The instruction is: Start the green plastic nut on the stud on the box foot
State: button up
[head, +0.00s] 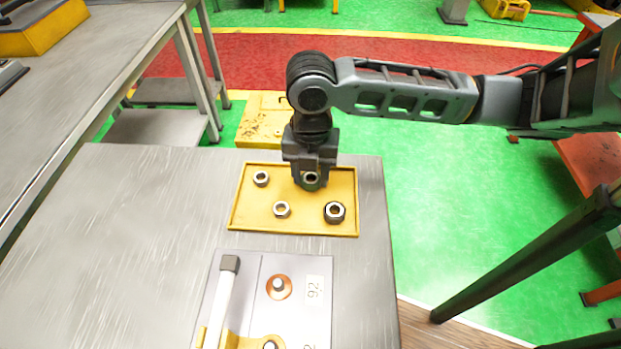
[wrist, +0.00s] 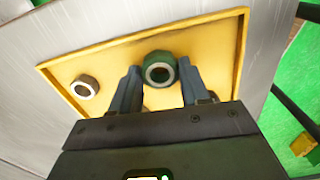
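The green nut (wrist: 158,68) sits between my gripper's fingertips, bore facing up, with a finger close against each side. My gripper (head: 311,180) points down over the far row of the yellow tray (head: 240,222). In the head view the green nut (head: 310,178) is partly hidden by the fingers; I cannot tell whether it rests on the tray or is slightly raised. A stud (head: 278,284) stands upright in a copper-coloured ring on the grey plate (head: 262,262), apart from the gripper. Whether this plate is the box foot is unclear.
Other nuts lie in the tray: one at far left (head: 261,178), one near the middle (head: 282,209) and a larger one at right (head: 334,211). A white bar with a dark end (head: 229,265) rises beside the stud. The table (head: 150,230) is bare to the left.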

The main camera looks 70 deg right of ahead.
jog(key=shift+c, duration=1.2)
notch_tip(320, 180, up, 4)
jog(key=p, duration=0.4)
jog(key=shift+f, duration=0.25)
jog(key=shift+r+b, duration=0.3)
jog(key=shift+r, duration=2.45)
